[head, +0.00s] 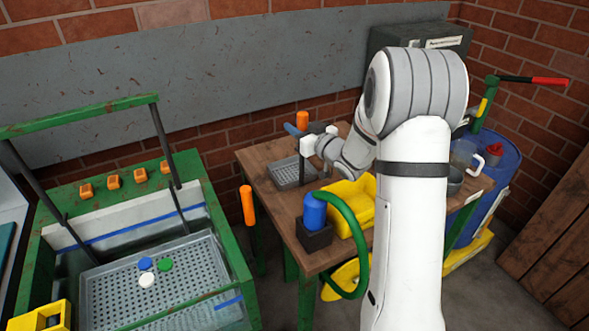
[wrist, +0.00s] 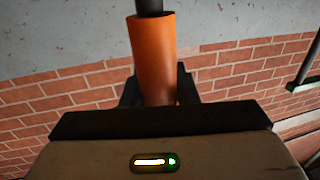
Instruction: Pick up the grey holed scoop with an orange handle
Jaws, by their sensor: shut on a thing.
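The scoop's grey holed pan (head: 287,173) is at the back left of the wooden table in the head view. Its orange handle (head: 303,119) stands upright above the pan. My gripper (head: 306,136) is at the handle, partly hidden by its own wrist. In the wrist view the orange handle (wrist: 153,58) runs up between the dark fingers of my gripper (wrist: 157,88), shut on it, with a dark rod beyond. The pan is outside the wrist view. I cannot tell whether the pan touches the tabletop.
The wooden table (head: 262,157) also bears a yellow bin (head: 352,206) and a blue cylinder (head: 315,212) in a dark holder. A green sorting stand with a holed tray (head: 190,272) is at left, holding several coloured discs. A blue barrel (head: 500,165) is at right.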

